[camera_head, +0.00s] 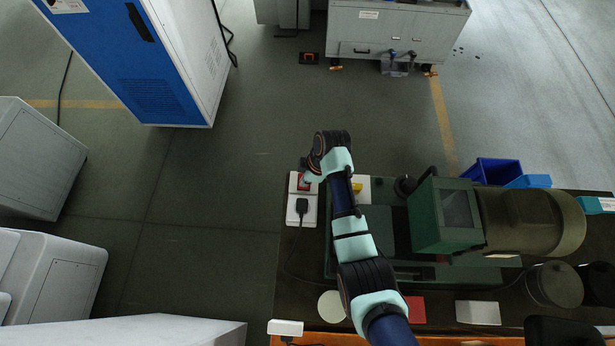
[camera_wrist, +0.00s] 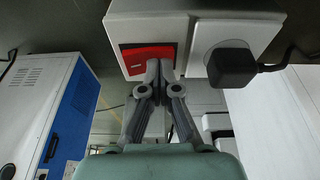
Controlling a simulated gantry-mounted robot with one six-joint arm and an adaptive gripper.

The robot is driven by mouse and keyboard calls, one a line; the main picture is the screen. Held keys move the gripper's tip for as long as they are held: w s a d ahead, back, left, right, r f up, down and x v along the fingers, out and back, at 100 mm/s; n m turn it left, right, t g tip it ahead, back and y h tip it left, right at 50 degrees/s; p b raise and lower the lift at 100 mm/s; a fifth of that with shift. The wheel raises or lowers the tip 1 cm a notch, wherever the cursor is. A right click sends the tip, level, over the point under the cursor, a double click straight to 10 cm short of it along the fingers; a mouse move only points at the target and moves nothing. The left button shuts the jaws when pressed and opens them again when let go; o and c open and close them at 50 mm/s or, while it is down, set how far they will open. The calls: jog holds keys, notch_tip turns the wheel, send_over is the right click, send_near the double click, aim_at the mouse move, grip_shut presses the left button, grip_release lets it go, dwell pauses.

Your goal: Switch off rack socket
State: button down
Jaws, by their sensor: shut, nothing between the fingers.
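The rack socket (camera_head: 301,213) is a white box at the left end of the dark bench. In the wrist view the socket (camera_wrist: 190,28) fills the top, with a red rocker switch (camera_wrist: 148,58) on its left and a black plug (camera_wrist: 232,66) on its right. The red switch also shows in the head view (camera_head: 304,183), partly hidden by my wrist. My gripper (camera_wrist: 160,66) is shut and empty, its fingertips at the lower right part of the red switch. I cannot tell whether they touch it. The switch's position is not clear.
A black cable runs from the plug (camera_head: 302,206). Right of my arm stands a green machine (camera_head: 442,215) on the bench. A blue bin (camera_head: 490,170) sits at the bench's back edge. A blue and white cabinet (camera_head: 150,60) stands at upper left.

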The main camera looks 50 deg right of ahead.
jog(key=shift+w+d, duration=0.1)
jog(key=shift+w+d+r+b, duration=0.2)
jog(key=shift+w+d+b, duration=0.2)
jog(key=shift+d+b, duration=0.1)
jog(key=shift+r, duration=0.1)
jog(key=r+p, duration=0.4)
jog(key=shift+s+a+r+p, duration=0.15)
jog(key=shift+a+p, duration=0.05)
jog(key=shift+p, duration=0.15)
jog(key=s+a+v, duration=0.1)
jog(key=v, duration=0.8)
jog(key=shift+s+a, duration=0.2)
jog(key=shift+s, duration=0.05)
jog(key=shift+r, duration=0.15)
